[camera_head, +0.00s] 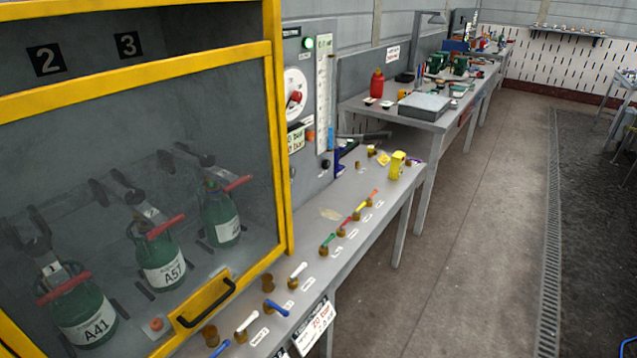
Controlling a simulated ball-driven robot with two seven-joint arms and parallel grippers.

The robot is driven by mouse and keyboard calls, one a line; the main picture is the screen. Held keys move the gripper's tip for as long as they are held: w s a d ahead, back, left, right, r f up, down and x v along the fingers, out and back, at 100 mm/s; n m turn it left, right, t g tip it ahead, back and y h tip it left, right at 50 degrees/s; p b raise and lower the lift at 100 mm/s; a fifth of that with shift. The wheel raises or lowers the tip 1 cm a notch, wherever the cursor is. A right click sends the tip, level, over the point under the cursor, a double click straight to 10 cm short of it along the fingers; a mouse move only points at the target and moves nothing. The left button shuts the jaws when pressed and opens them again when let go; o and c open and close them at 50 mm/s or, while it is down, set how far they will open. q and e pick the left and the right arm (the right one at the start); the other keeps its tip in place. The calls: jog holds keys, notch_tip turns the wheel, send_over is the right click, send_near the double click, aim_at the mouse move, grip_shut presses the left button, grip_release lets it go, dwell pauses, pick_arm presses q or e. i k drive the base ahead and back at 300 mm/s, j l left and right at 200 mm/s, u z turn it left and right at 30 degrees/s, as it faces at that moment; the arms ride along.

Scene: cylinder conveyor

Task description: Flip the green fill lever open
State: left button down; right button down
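The green lever (328,239) sits on a brass valve on the narrow grey bench, in the row of coloured levers right of the yellow-framed cabinet. It is small in view, and I cannot tell for sure whether it stands open or shut. A white lever (298,269) is on the nearer side of it and a red lever (346,222) on the farther side. Neither of my grippers shows in the head view.
The yellow-framed cabinet (279,150) with green cylinders (165,262) behind its window fills the left. A grey panel with a round gauge (295,92) stands behind the bench. A yellow block (396,165) is at the bench's far end. The floor (460,250) to the right is clear.

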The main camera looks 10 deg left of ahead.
aim_at(332, 236)
jog(key=i+j+u, duration=0.15)
jog(key=i+l+u, duration=0.5)
jog(key=l, duration=0.15)
jog(key=i+l+u, duration=0.1)
jog(key=l+u, duration=0.15)
jog(key=l, duration=0.1)
